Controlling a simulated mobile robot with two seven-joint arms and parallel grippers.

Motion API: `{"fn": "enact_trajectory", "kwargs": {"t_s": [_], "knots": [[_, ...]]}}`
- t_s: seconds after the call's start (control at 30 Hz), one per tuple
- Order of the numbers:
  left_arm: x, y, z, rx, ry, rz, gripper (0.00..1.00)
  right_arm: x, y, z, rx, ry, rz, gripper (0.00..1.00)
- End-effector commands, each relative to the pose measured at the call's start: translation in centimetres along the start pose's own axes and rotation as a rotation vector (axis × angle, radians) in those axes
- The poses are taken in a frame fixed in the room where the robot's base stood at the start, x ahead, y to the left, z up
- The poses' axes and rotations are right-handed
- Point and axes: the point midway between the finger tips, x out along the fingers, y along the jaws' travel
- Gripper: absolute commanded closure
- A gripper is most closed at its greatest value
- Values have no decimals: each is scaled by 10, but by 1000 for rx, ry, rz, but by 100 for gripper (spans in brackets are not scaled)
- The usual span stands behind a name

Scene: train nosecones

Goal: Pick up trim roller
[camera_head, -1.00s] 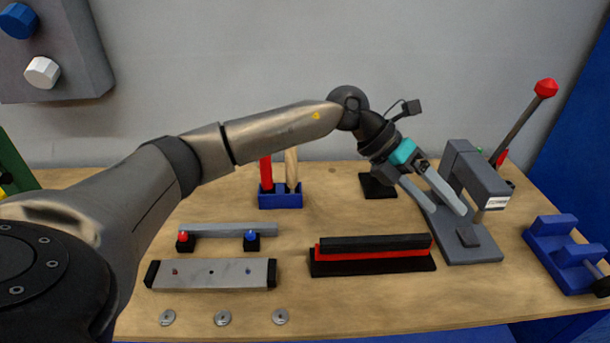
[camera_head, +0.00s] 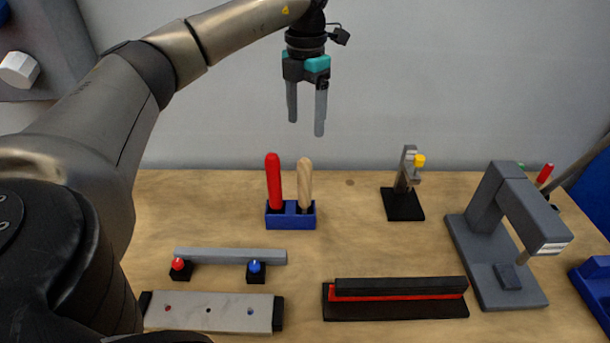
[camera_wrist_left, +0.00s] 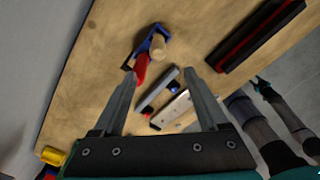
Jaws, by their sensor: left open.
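A blue holder (camera_head: 291,220) stands on the bench with two upright handled tools in it, a red handle (camera_head: 273,182) and a wooden handle (camera_head: 305,184). Their lower ends are hidden in the holder, so I cannot tell which is the trim roller. My left gripper (camera_head: 306,127) is open and empty, pointing down above and behind the holder, apart from both handles. In the left wrist view, the red handle (camera_wrist_left: 141,70) and the wooden handle (camera_wrist_left: 158,47) show beyond the open fingers. A teal part at the right there seems to be my right gripper; its jaws are unclear.
A grey bar (camera_head: 230,257) with red and blue knobs and a metal plate (camera_head: 208,312) lie front left. A black-and-red block (camera_head: 398,301) lies front centre. A small black stand (camera_head: 403,205) and a grey press (camera_head: 499,248) stand to the right. Bench around the holder is clear.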

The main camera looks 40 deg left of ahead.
Motion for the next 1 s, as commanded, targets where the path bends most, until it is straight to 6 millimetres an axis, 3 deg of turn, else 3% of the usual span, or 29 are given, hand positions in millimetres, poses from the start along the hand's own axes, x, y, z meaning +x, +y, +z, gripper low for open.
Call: {"fn": "enact_trajectory", "kwargs": {"t_s": [0.17,0.47,0.6,0.87,1.0], "knots": [[9,0,0,2,3,-1,24,0,-2,1,0,-1,-2,50],[70,0,-1,1,4,-1,24,0,11,27,-7,-40,14,50],[91,-1,0,2,2,-1,24,0,12,25,-7,-38,15,50],[110,0,-1,2,2,-1,24,0,11,16,-5,-23,14,50],[132,1,-3,2,3,-1,24,-2,6,13,-2,-20,7,50]]}}
